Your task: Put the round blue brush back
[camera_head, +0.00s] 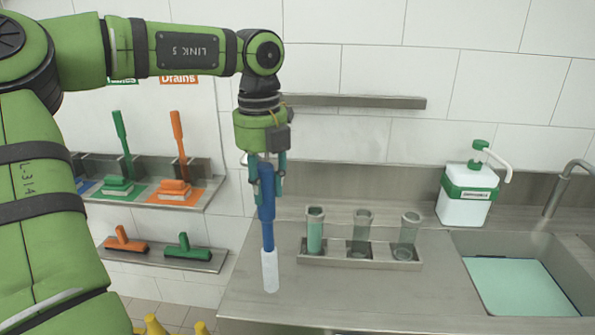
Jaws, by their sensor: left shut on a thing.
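My left gripper (267,170) is shut on the upper part of the round blue brush (266,215). The brush hangs upright, with its blue handle at the top and its pale round head (270,271) at the bottom. It is in front of the steel counter, left of the cup rack. I cannot tell whether its lower end touches the counter. My right gripper is not in view.
Wall shelves at left hold green and orange brushes (175,188). A bare wall shelf (350,102) is behind.

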